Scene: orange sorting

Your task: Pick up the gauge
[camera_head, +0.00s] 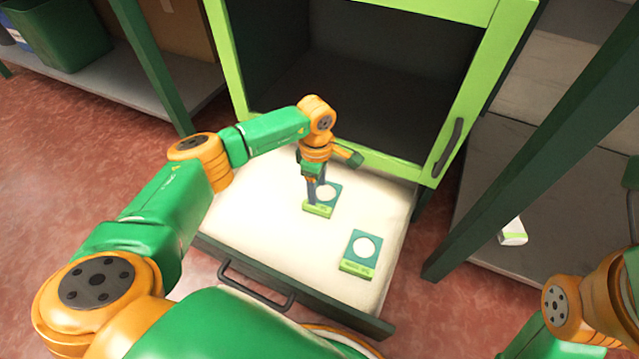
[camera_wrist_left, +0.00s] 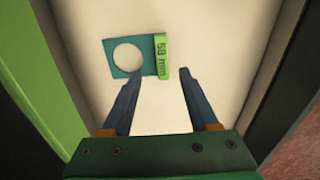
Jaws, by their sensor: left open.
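Two gauges, teal plates with a round hole and a light green labelled edge, lie flat in the open drawer (camera_head: 235,225). One gauge (camera_head: 319,210) is right below my left gripper (camera_head: 314,198) and partly hidden by it. The other gauge (camera_head: 361,253) lies nearer the drawer front, to the right. In the left wrist view one gauge (camera_wrist_left: 116,71) shows a "58 mm" label. It lies ahead of the open fingers of my left gripper (camera_wrist_left: 157,79), its labelled edge between their lines. Nothing is between the fingers. My right gripper is out of view.
The green cabinet (camera_head: 395,165) stands open behind the drawer. The drawer front has a dark handle (camera_head: 256,288). A small white and green box (camera_head: 512,232) lies on the right shelf. A green bin (camera_head: 58,35) stands at the back left. The drawer floor around the gauges is clear.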

